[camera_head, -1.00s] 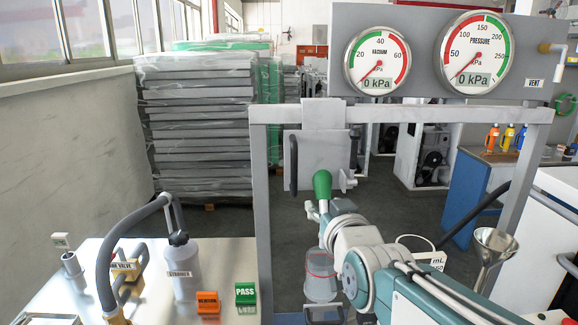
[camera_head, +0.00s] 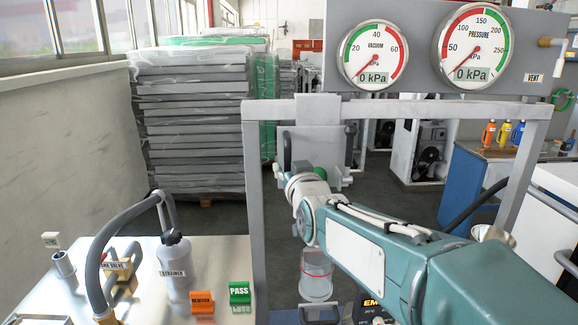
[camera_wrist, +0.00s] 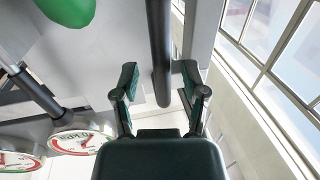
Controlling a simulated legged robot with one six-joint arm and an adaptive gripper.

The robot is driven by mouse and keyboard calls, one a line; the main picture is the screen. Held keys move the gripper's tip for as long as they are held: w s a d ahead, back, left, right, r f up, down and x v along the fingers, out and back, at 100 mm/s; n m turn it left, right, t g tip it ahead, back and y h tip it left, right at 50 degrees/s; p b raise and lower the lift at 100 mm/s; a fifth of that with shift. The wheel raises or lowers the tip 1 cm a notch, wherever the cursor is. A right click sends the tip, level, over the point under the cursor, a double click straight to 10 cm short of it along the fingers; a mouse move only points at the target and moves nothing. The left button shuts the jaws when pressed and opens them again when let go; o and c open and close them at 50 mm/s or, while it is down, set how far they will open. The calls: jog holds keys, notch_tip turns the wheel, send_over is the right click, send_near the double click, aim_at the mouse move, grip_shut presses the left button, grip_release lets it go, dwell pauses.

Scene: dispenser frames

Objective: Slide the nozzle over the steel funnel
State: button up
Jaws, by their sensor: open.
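A grey carriage plate (camera_head: 318,142) hangs from the frame's crossbar, with black upright handles on its left (camera_head: 288,150) and right sides. A green knob (camera_head: 321,173) shows low on the plate. The green knob (camera_wrist: 65,8) is at upper left there. In the head view my arm hides the gripper and much of the area below the plate; I cannot make out the nozzle.
A clear beaker (camera_head: 315,275) with a red line stands below the carriage. The frame's left post (camera_head: 253,190) is beside my wrist. A steel bench (camera_head: 222,255) at left holds a strainer bottle (camera_head: 175,265) and hose. Pressure gauges (camera_head: 473,45) are above.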

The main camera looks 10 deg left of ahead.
jog(key=shift+w+a, duration=0.55)
jog(key=shift+d, duration=0.15)
jog(key=shift+d, duration=0.1)
grip_shut()
